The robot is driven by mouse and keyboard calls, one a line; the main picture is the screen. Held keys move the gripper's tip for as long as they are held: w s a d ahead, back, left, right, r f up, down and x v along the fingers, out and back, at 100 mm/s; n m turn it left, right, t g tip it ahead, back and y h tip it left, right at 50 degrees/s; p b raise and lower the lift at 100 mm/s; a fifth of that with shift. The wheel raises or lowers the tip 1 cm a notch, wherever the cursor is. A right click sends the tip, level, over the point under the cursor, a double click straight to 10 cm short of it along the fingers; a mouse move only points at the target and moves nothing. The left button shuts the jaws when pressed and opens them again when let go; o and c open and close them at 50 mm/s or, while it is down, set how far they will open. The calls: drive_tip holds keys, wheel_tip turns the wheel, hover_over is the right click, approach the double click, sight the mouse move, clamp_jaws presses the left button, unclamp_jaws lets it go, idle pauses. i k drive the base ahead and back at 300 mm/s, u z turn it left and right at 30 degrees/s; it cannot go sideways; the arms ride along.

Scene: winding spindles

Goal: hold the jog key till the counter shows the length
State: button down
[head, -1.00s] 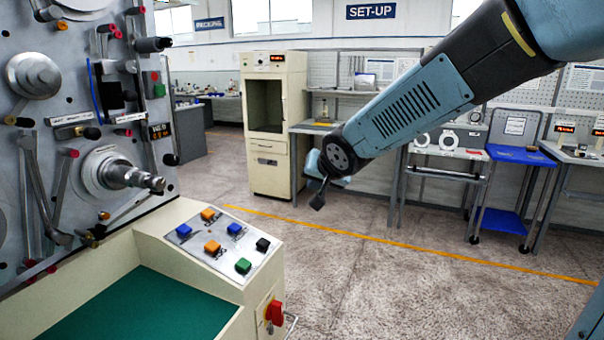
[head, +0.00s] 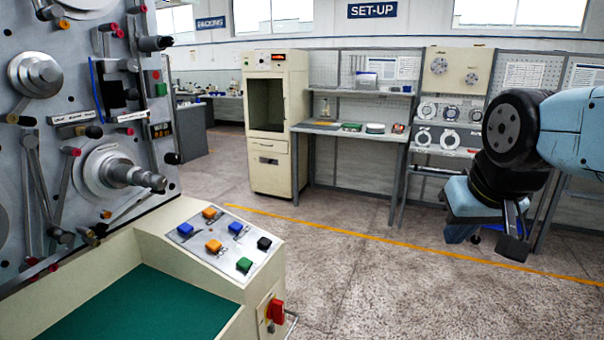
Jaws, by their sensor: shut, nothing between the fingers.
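I cannot read which is the jog key. A small counter display (head: 160,130) sits on the machine's face; its figures are too small to read. My gripper (head: 513,246) is shut and empty, pointing down at the right, far from the keys.
The winding machine's spindle (head: 133,175) and levers jut out at the left. A red rotary switch (head: 275,311) is on the console's side. A cream cabinet (head: 276,170) and a bench (head: 349,132) stand behind. The floor between console and gripper is clear.

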sight(213, 244)
drive_tip(key=u, duration=1.2)
drive_tip(key=k, duration=0.2)
drive_tip(key=u, duration=0.05)
